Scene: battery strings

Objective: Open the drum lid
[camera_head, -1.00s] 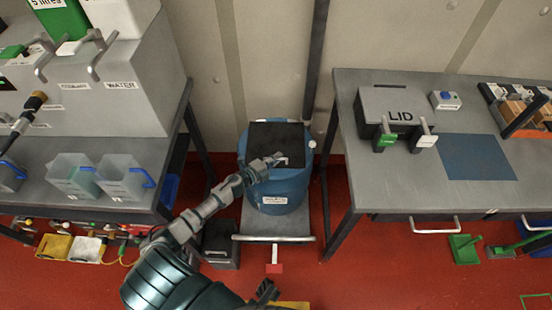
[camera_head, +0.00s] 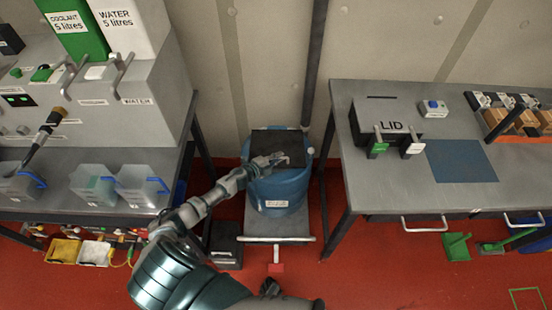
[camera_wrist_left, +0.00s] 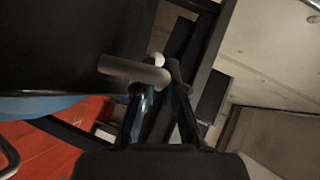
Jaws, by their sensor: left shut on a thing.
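The blue drum (camera_head: 290,190) stands between the two benches, with its black lid (camera_head: 265,144) lying on top. My left gripper (camera_head: 268,161) reaches over the lid's front part and is shut on the pale lid handle (camera_head: 283,157). In the left wrist view, the grey handle bar (camera_wrist_left: 135,70) sits at the fingertips of my left gripper (camera_wrist_left: 160,78), beside the dark lid (camera_wrist_left: 60,45). A strip of the blue drum (camera_wrist_left: 35,106) shows below the lid. I cannot make out a gap under the lid. My right gripper is not in view.
The drum rests on a grey trolley (camera_head: 275,225) with a front bar. A left bench (camera_head: 60,200) holds jugs and dispensers. A right bench (camera_head: 385,195) holds a dark box marked LID (camera_head: 395,112) and a blue mat (camera_head: 460,162). Wall and a vertical pipe (camera_head: 315,60) stand behind.

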